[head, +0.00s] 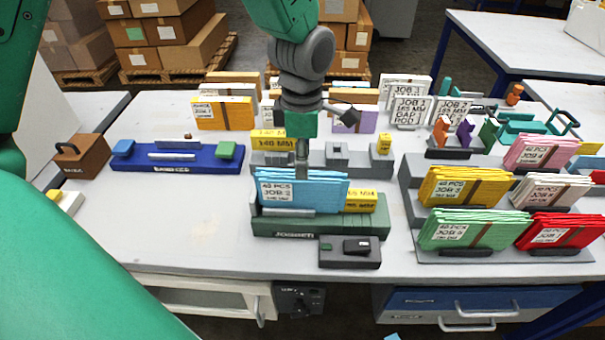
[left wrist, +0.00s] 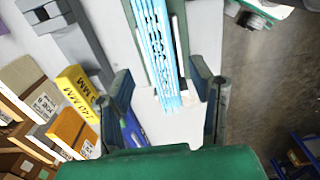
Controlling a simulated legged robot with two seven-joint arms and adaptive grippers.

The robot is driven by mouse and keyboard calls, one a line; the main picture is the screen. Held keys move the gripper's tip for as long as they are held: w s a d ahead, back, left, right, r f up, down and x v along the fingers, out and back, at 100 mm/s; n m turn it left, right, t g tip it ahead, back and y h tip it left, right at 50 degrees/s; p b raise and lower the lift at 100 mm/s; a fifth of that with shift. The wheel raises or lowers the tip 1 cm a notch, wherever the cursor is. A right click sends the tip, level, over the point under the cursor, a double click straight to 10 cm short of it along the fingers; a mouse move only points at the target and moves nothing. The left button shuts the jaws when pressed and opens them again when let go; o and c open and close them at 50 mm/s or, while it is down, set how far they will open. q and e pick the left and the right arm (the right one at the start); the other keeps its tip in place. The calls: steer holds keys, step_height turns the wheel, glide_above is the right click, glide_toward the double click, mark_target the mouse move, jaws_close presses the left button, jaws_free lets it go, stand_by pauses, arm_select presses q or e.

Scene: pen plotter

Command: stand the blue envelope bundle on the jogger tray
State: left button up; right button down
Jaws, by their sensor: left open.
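The blue envelope bundle (head: 300,192), labelled JOB 2, stands upright on the dark green jogger tray (head: 330,224), at its left part. My left gripper (head: 302,168) is just above and behind the bundle's top edge, pointing down. In the left wrist view its two fingers (left wrist: 166,98) are spread apart. The bundle (left wrist: 157,45) shows there edge-on, ahead of the fingers and between their lines, with a gap around it. Nothing is held. The bundle's lower edge is partly hidden by the tray's front lip. My right gripper is not in view.
A yellow gauge block (head: 362,200) sits beside the bundle. A grey switch box (head: 349,252) stands in front of the tray. A stepped rack (head: 408,180) with several coloured bundles is at right. A blue fixture (head: 190,157) lies at left. Bare table lies left of the tray.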

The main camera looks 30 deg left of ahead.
arm_select(q)
step_height(320, 180, up, 3)
steer(key=shift+f, duration=0.1)
steer(key=shift+r, duration=0.3)
steer(key=shift+a+r, duration=0.15)
steer(key=shift+a, duration=0.05)
steer(key=shift+a, duration=0.1)
